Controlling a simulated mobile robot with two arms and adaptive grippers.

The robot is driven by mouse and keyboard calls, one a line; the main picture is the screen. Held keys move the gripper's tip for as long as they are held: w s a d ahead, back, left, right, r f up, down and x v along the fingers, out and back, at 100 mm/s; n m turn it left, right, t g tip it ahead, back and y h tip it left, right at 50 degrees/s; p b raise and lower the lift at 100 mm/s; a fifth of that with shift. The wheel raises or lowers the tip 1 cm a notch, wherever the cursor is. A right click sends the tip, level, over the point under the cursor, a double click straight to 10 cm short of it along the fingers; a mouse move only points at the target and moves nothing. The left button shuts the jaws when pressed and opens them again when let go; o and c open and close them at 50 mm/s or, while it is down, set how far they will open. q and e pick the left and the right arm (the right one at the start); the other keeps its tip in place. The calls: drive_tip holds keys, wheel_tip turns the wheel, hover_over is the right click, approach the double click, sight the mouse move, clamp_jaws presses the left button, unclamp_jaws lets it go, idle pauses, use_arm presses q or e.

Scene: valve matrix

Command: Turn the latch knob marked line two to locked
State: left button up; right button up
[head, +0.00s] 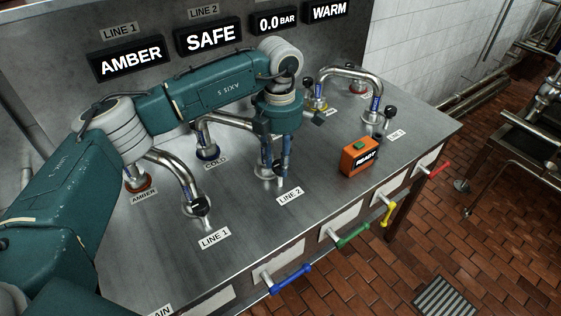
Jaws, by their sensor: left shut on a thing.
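The latch knob marked line two (281,189) is small and dark and stands on the steel worktop (330,215), just behind its LINE 2 label (290,196). My left gripper (275,174) points straight down from above. Its fingers are shut on the line two knob and hide much of it and its base, so I cannot tell which way the knob is turned. My right gripper is not in view.
A line one knob (201,206) stands to the left, beside a bent steel pipe. An orange READY box (360,156) stands to the right. Blue (290,280), green (352,235), yellow (387,213) and red handles line the front edge. A SAFE display (208,37) hangs behind, under LINE 2.

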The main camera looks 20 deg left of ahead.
sight(278, 164)
use_arm(q)
drive_tip(key=shift+s+a+f, duration=0.1)
drive_tip(key=shift+s+a, duration=0.05)
drive_tip(key=o, duration=1.2)
drive_tip(key=shift+s, duration=0.1)
drive_tip(key=shift+c, duration=0.2)
drive_tip(key=shift+a, duration=0.1)
drive_tip(key=shift+r, duration=0.2)
drive_tip(key=shift+r, duration=0.3)
wheel_tip(278, 164, up, 11)
drive_tip(key=shift+r, duration=0.2)
